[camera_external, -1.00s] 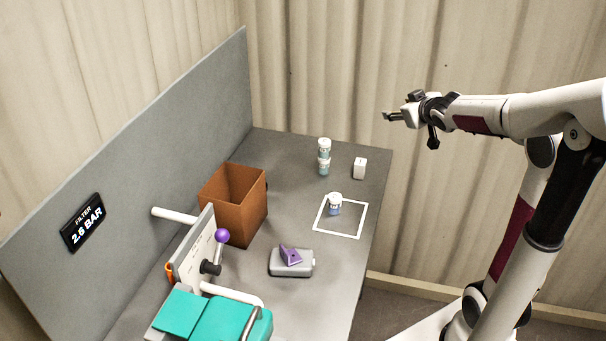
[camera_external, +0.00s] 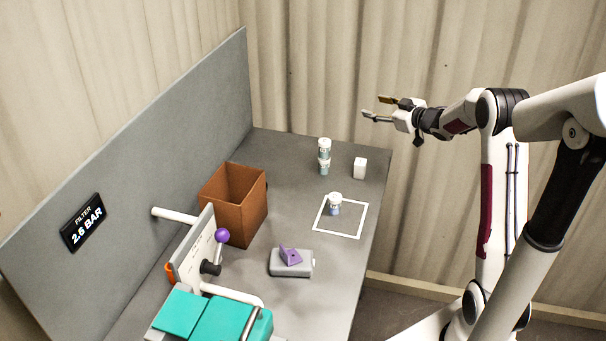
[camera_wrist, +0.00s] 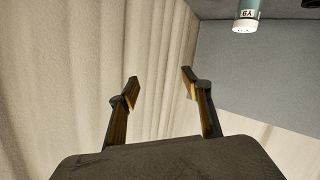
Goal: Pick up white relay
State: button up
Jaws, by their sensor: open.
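The white relay (camera_external: 359,168) is a small white block standing upright on the grey bench near its far right edge, in the external view. My gripper (camera_external: 378,107) is open and empty, in the air above and slightly right of the relay. In the wrist view my two fingers (camera_wrist: 159,78) are spread apart with nothing between them. I cannot make out the relay in the wrist view.
Another jar (camera_external: 335,204) stands within a white square outline (camera_external: 362,222). A brown bin (camera_external: 252,209), a grey block with a purple piece (camera_external: 292,264) and teal equipment (camera_external: 232,320) are nearer.

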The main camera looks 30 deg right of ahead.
notch_tip(320, 180, down, 9)
jog(key=n+y, duration=0.2)
jog(key=y, duration=0.3)
jog(key=n+g+y, duration=0.2)
jog(key=y, duration=0.3)
send_near(360, 164)
jog(key=w, duration=0.4)
jog(key=shift+w+d+f, duration=0.1)
jog(key=shift+w+f, duration=0.05)
jog(key=shift+w, duration=0.05)
jog(key=shift+s+f+y, duration=0.4)
jog(key=shift+s, duration=0.1)
jog(key=shift+x, duration=1.35)
jog(key=shift+s+a+f+x, duration=0.1)
jog(key=shift+x, duration=0.75)
jog(key=shift+s+a+f+x, duration=0.1)
jog(key=shift+x, duration=0.8)
jog(key=shift+s+a+f+x, duration=0.1)
jog(key=shift+x, duration=0.75)
jog(key=shift+c, duration=0.5)
jog(key=c, duration=1.2)
